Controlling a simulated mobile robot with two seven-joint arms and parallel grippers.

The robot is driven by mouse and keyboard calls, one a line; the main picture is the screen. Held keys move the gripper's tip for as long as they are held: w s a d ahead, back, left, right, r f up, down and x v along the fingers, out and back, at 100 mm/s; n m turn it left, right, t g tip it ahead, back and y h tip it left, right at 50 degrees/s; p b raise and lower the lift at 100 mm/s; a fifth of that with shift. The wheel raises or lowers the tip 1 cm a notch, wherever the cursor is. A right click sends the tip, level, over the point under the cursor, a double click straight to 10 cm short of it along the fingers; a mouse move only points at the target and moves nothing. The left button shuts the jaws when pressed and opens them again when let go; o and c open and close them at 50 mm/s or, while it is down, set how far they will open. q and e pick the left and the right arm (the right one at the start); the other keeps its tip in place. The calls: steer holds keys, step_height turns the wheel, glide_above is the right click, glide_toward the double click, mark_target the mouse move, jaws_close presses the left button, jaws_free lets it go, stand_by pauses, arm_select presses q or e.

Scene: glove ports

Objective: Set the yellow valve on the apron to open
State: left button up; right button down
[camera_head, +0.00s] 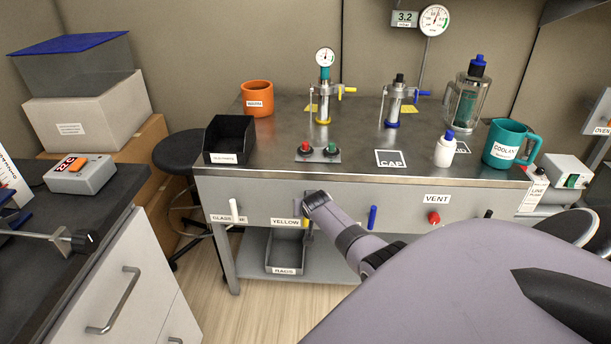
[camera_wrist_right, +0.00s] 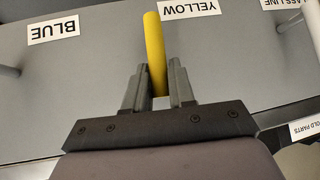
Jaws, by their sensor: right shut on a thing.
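The yellow valve handle (camera_wrist_right: 155,50) is a thin yellow bar on the grey apron (camera_head: 345,200), beside the YELLOW label (camera_wrist_right: 190,9). In the wrist view, where labels appear upside down, it runs nearly along the picture's height, slightly tilted. My right gripper (camera_wrist_right: 161,92) has its fingers on both sides of the bar, shut on it. In the head view my right gripper (camera_head: 313,203) covers most of the handle; only a short yellow piece (camera_head: 305,223) shows below it. The valve's pivot is hidden. My left gripper is not in view.
A white handle (camera_head: 234,210) and a blue handle (camera_head: 372,217) hang upright on the apron at either side. A red VENT knob (camera_head: 433,217) is farther right. A grey bin (camera_head: 284,268) labelled RAGS stands below. Mugs and pumps stand on the tabletop.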

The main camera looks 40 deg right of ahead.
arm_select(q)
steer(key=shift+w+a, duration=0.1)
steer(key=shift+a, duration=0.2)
arm_select(e)
steer(key=shift+w+a+g, duration=0.2)
steer(key=shift+a+g, duration=0.05)
steer(key=shift+g, duration=0.05)
steer(key=c, duration=1.1)
jaws_free()
steer(key=shift+o, duration=0.2)
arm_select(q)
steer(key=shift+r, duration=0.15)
arm_select(e)
steer(key=shift+r, duration=0.1)
steer(key=shift+s+a+r+p, duration=0.2)
steer(key=shift+s+r+p, duration=0.15)
steer(key=shift+p, duration=0.2)
arm_select(q)
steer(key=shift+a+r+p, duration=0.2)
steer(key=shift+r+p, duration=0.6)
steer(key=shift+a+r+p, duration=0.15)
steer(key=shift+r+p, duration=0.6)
steer(key=shift+p, duration=0.05)
arm_select(e)
steer(key=shift+v, duration=3)
steer(key=shift+a+f, duration=0.1)
steer(key=shift+a, duration=0.1)
